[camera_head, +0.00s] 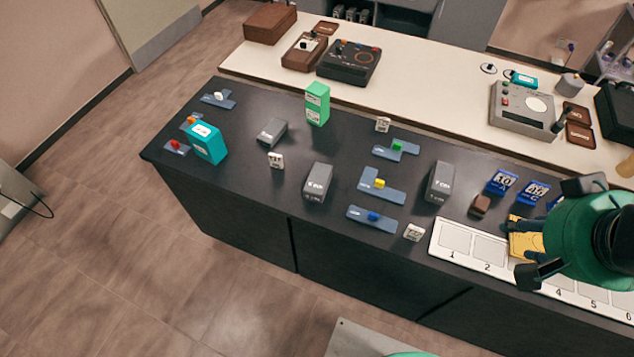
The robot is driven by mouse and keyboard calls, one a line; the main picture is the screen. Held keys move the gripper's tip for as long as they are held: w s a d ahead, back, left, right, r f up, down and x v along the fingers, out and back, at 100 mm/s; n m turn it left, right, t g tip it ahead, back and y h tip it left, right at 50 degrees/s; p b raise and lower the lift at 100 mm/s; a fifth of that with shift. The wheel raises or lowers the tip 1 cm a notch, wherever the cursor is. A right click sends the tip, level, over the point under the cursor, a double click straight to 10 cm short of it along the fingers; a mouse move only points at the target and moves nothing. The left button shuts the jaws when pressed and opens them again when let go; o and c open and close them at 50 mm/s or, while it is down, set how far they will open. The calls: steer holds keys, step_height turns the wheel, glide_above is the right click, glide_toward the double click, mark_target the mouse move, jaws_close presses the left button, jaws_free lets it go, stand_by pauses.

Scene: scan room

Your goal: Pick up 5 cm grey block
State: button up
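Three grey blocks of different sizes are on the dark counter. The smallest grey block (272,131) is left of centre, and its label is too small to read. The middle grey block (318,184) has a label that looks like 6 cm. The right grey block (440,182) has a label that looks like 7 cm. My gripper (546,232) is at the right, over the numbered tray, with its dark fingers spread apart. It is well to the right of all three grey blocks. No grey block is between its fingers.
A teal box (206,143) and a green box (317,104) stand on the dark counter (240,105). Blue plates with coloured knobs lie around the blocks. The white numbered tray (436,246) is along the front right, with a yellow item (525,242) partly under my gripper.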

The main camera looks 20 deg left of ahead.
steer(key=o, duration=1.4)
steer(key=shift+c, duration=0.2)
steer(key=w+a+f+g+y+p, duration=0.1)
steer(key=w+a+f+g+p, duration=0.15)
steer(key=w+a, duration=0.7)
steer(key=w+a+f+g+p, duration=0.1)
steer(key=w+a+p, duration=0.2)
steer(key=w+a, duration=0.6)
steer(key=a+f+g+p, duration=0.1)
steer(key=a+f, duration=0.8)
steer(key=a, duration=0.3)
steer(key=a+f+n+g+h+p, duration=0.1)
steer(key=a+f+p, duration=0.1)
steer(key=a+f, duration=0.8)
steer(key=shift+w+a, duration=0.3)
steer(key=shift+a, duration=0.85)
